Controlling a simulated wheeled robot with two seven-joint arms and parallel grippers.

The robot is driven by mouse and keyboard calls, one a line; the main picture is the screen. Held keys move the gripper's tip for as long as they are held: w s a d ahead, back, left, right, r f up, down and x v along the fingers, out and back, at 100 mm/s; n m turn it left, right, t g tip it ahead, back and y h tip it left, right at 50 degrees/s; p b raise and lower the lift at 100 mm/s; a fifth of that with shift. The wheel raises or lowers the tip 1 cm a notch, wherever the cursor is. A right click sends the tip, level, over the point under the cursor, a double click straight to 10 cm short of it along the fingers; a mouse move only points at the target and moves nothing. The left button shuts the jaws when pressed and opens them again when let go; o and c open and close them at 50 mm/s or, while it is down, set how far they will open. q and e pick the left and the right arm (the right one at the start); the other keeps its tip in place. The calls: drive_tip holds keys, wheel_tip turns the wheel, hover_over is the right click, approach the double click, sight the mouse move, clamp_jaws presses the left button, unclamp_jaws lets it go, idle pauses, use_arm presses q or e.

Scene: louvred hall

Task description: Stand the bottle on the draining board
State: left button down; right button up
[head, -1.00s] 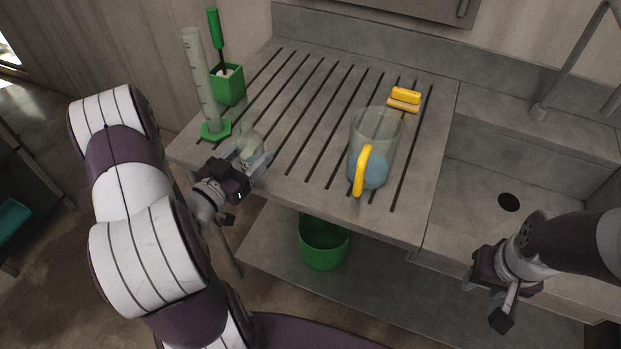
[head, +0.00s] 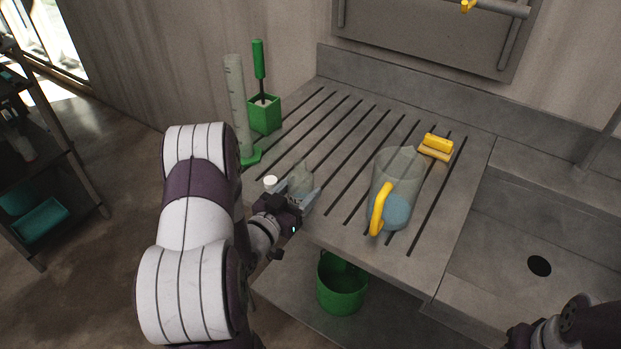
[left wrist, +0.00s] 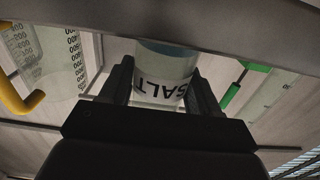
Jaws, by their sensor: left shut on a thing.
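A clear bottle (head: 301,180) is between the fingers of my left gripper (head: 297,197), at the front left part of the slotted grey draining board (head: 400,262). In the left wrist view the bottle (left wrist: 163,62) carries a white label reading SALT, upside down in the picture, with a finger on each side. My left gripper (left wrist: 160,92) is shut on it. I cannot tell whether its base touches the board. A small white round thing (head: 270,181) shows just left of the bottle. My right gripper is largely cut off at the lower right.
A measuring cylinder (head: 236,105) and a green brush pot (head: 264,115) stand behind and left of the bottle. A sink (head: 500,245) adjoins. A green bucket (head: 341,287) is below.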

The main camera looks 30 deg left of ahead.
sight(293, 199)
use_arm(q)
drive_tip(key=w, duration=0.4)
drive_tip(key=shift+w+d+r, duration=0.1)
drive_tip(key=shift+w+d, duration=0.1)
drive_tip(key=shift+d, duration=0.05)
drive_tip(key=shift+w+a+f+p, duration=0.1)
drive_tip(key=shift+w+f+p, duration=0.05)
drive_tip(key=shift+f+p, duration=0.15)
drive_tip(key=shift+c, duration=1.2)
unclamp_jaws()
drive_tip(key=shift+s+r, duration=0.1)
drive_tip(key=shift+s, duration=0.15)
drive_tip(key=s, duration=0.7)
drive_tip(key=s+a, duration=0.1)
drive_tip(key=s, duration=0.3)
drive_tip(key=shift+s+b, duration=0.35)
drive_tip(key=shift+b, duration=0.05)
